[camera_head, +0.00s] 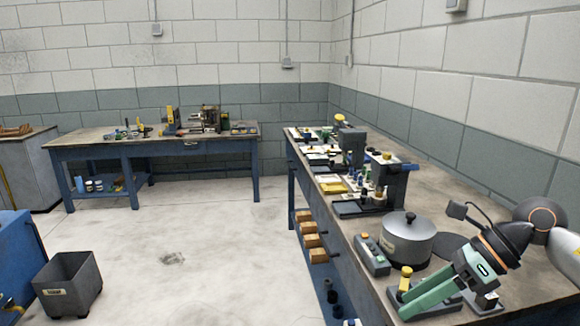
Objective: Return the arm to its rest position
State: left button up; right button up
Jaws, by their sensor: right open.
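My right gripper (406,298) reaches in from the right edge, low over the near end of the right-hand workbench (456,190). Its green fingers point left and down and are open. A small yellow-topped item (405,272) shows right at the fingers; I cannot tell whether they touch it. I see nothing clearly held. A grey metal pot with a knobbed lid (407,244) stands just behind the gripper. My left gripper is not in view.
A small control box (371,256) stands left of the pot, near the bench's front edge. Dark fixtures and trays (358,208) fill the bench further back. A second workbench (90,145) stands at the back left. A grey bin (68,285) is on the floor; the middle floor is clear.

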jog(key=a+m+t+y+p, duration=0.3)
jog(key=a+m+t+y, duration=0.6)
jog(key=a+m, duration=0.55)
jog(key=s+d+f+m+t+h+p, duration=0.1)
jog(key=d+f+m+t+h, duration=0.2)
jog(key=f+m+h, duration=0.6)
jog(key=d+f+m+t+h+p, duration=0.15)
jog(key=d+f+m, duration=0.25)
jog(key=f+m, duration=0.55)
jog(key=s+f+m+g+h+p, duration=0.1)
jog(key=s+f+m+g+h, duration=0.3)
jog(key=s+f+m, duration=0.7)
jog(key=s+d+f+g, duration=0.1)
jog(key=s+g, duration=0.1)
jog(key=s, duration=0.2)
jog(key=shift+s+f+h, duration=0.25)
jog(key=shift+h, duration=0.1)
